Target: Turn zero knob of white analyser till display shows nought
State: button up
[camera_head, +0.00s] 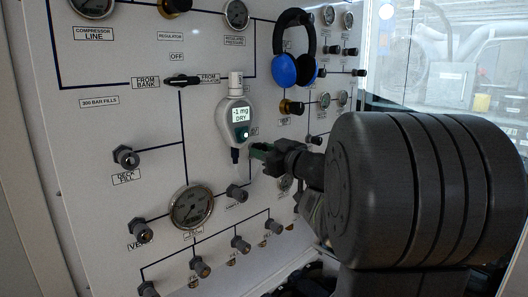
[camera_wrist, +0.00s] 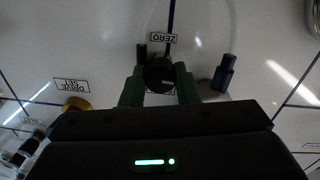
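The white analyser (camera_head: 236,112) hangs upright on the panel in the head view. Its lit display (camera_head: 240,114) reads "-1 mg DRY". In the wrist view the black zero knob (camera_wrist: 160,74) lies beside a "ZERO" label (camera_wrist: 164,38) and bears a small pale mark. My gripper's green fingers (camera_wrist: 160,88) stand on either side of the knob, with no clear gap between them and its sides. In the head view my gripper (camera_head: 258,151) is at the panel, just right of and below the display; the knob is hidden there.
Blue headphones (camera_head: 294,50) hang up and to the right of the analyser. A round gauge (camera_head: 191,207) and several hose fittings sit below it. In the wrist view a dark fitting (camera_wrist: 224,73) stands close right of the fingers and a brass knob (camera_wrist: 75,103) to the left.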

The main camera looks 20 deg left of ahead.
jog(key=shift+r+p, duration=0.1)
jog(key=shift+p, duration=0.3)
jog(key=shift+r+m+p, duration=0.1)
jog(key=shift+m+p, duration=0.2)
jog(key=shift+p, duration=0.3)
jog(key=shift+m+p, duration=0.5)
jog(key=shift+p, duration=0.6)
jog(key=m+p, duration=0.1)
jog(key=p, duration=0.1)
jog(key=shift+f+m+p, duration=0.2)
jog(key=shift+m+p, duration=0.15)
jog(key=shift+m, duration=0.05)
jog(key=o, duration=1)
jog(key=shift+c, duration=0.2)
jog(key=b+v, duration=0.1)
jog(key=v, duration=1.3)
jog(key=shift+b, duration=0.4)
jog(key=shift+a+r, duration=0.1)
